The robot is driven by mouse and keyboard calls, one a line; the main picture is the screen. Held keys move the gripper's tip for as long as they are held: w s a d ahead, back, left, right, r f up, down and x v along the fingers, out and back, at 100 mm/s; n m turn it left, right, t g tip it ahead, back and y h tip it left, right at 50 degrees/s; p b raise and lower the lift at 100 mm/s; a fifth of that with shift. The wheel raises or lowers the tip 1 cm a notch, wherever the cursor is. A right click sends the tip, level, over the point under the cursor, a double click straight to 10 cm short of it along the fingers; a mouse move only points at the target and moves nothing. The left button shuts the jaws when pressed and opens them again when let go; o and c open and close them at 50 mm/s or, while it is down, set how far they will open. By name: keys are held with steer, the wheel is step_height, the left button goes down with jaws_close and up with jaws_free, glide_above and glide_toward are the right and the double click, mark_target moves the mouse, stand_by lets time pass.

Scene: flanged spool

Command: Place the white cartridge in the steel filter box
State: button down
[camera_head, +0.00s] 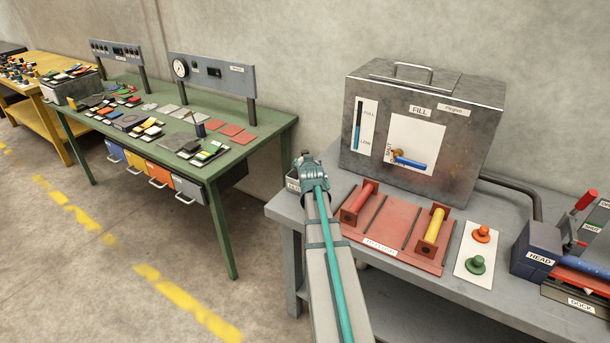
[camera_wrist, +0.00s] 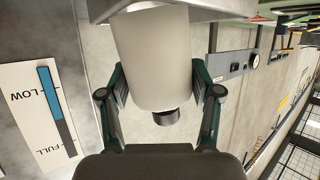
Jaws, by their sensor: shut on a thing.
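The white cartridge (camera_wrist: 152,62) is a pale cylinder with a dark knob at its near end, between the two green fingers of my gripper (camera_wrist: 160,93) in the wrist view. My gripper is shut on it. The cartridge's far end passes behind a grey edge at the top of that view; I cannot tell whether it rests there. The box has a FILL label, a level gauge and a white front panel with a blue handle.
A red tray (camera_head: 390,235) with red and yellow spools lies before the box. Red and green knobs (camera_head: 480,250) and the HEAD block (camera_head: 537,250) stand right. A green table (camera_head: 180,180) is left.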

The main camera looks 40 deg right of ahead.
steer(key=f, duration=0.2)
steer(key=w+f+b, duration=0.1)
steer(key=f, duration=0.2)
steer(key=shift+r, duration=0.1)
steer(key=shift+f+b, duration=0.4)
steer(key=c, duration=0.6)
jaws_free()
steer(key=shift+a, duration=0.1)
steer(key=shift+f, duration=0.1)
